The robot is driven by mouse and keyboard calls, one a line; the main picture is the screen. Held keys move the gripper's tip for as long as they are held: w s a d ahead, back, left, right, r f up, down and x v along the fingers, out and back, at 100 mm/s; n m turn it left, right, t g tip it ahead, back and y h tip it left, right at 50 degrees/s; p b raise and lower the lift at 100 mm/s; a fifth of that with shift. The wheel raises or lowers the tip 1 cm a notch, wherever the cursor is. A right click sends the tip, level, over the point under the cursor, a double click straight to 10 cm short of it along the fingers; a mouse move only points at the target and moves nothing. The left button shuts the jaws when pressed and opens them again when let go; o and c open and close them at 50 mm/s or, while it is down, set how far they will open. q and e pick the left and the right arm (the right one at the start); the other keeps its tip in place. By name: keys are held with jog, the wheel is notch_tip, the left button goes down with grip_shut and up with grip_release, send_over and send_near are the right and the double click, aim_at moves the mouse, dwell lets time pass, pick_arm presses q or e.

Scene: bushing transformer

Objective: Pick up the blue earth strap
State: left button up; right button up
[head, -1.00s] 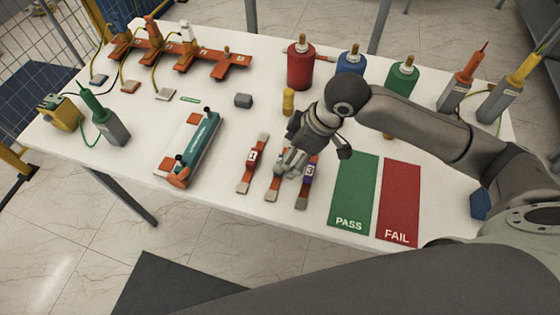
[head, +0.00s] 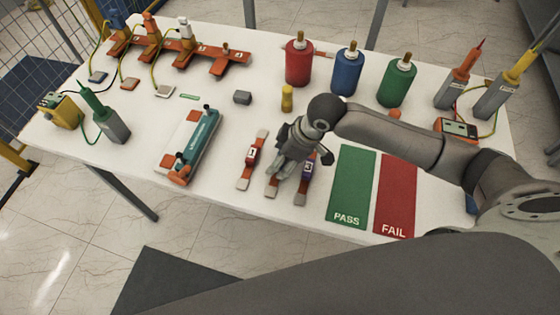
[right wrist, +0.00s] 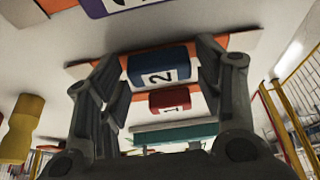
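The blue earth strap carries a blue block marked 2 (right wrist: 160,65) in the right wrist view. In the head view it is the middle of three straps, mostly hidden by my right gripper; its near metal end (head: 271,191) shows. My right gripper (head: 287,172) is low over this strap. In the right wrist view its fingers (right wrist: 165,85) stand apart on either side of the blue block, with small gaps visible. The red strap marked 1 (head: 251,157) lies to the left, and the purple strap marked 3 (head: 306,172) close to the right. My left gripper is not in view.
Green PASS (head: 351,185) and red FAIL (head: 396,195) mats lie right of the straps. A teal device (head: 195,145) lies to the left. A yellow cylinder (head: 287,98) and red, blue and green bushings (head: 298,64) stand behind. The table front (head: 225,190) is clear.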

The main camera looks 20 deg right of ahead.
jog(key=c, duration=0.7)
jog(key=shift+o, duration=0.2)
jog(key=shift+r, duration=0.1)
